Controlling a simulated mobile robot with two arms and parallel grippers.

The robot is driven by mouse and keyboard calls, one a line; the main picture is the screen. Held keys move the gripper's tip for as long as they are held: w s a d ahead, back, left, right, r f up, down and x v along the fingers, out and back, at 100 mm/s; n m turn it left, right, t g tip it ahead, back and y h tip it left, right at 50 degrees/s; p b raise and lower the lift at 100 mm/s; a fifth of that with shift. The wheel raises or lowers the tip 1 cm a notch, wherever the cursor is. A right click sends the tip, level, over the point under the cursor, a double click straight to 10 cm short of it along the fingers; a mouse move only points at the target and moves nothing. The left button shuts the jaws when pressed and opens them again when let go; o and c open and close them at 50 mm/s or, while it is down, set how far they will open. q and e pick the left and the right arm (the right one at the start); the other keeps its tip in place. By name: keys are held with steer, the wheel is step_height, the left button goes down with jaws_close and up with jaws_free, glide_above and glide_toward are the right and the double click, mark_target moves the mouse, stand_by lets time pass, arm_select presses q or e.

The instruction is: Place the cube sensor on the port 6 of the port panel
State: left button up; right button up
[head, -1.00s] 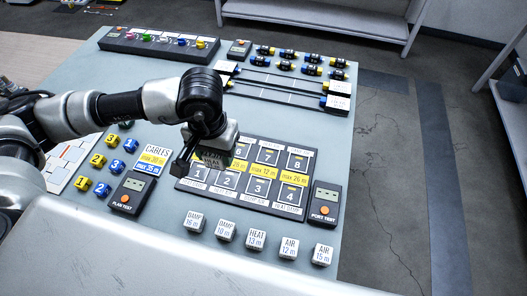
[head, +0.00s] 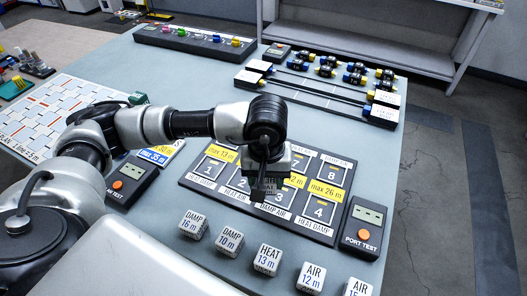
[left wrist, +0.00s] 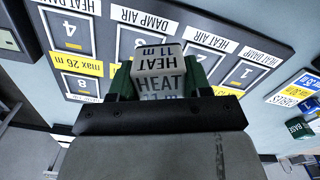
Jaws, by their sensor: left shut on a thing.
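My left gripper (head: 264,188) is shut on a white cube sensor. In the left wrist view the cube (left wrist: 160,75) reads "HEAT 11 m" and sits between the green fingers. In the head view the gripper and arm hide most of the cube. The dark port panel (head: 232,203) lies flat below, with two rows of numbered ports. The gripper is over the panel's middle. Ports 1, 3, 4 and 8 show in the head view; port 6 is hidden behind my gripper and arm. The gap between cube and panel is hard to judge. My right gripper is not in view.
Several white cubes, such as a DAMP cube (head: 194,224) and a HEAT cube (head: 267,260), stand in front of the panel. A port tester (head: 362,235) is right of it, a plan tester (head: 131,181) left. Cable rails (head: 320,92) lie behind.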

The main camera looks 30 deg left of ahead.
arm_select(q)
steer(key=w+d+r+n+p, duration=0.1)
steer(key=w+r+n+p, duration=0.35)
steer(key=n, duration=1.15)
steer(key=w+d+r+n+b, duration=0.15)
steer(key=w+n, duration=0.55)
steer(key=n, duration=0.9)
steer(key=a+f, duration=0.2)
steer(key=a, duration=0.1)
steer(key=w+a+f+p, duration=0.1)
steer(key=a+f, duration=0.2)
steer(key=a, duration=0.1)
steer(key=w+a+f, duration=0.1)
steer(key=a+f, duration=0.1)
steer(key=a, duration=0.1)
steer(key=shift+w+a+f+p, duration=0.25)
steer(key=shift+a+p, duration=0.05)
steer(key=shift+a, duration=0.1)
step_height(320, 180, down, 4)
steer(key=shift+r+p, duration=0.15)
steer(key=shift+p, duration=0.15)
steer(key=shift+f, duration=0.2)
steer(key=shift+f, duration=0.1)
steer(key=o, duration=0.9)
steer(key=shift+o, duration=0.2)
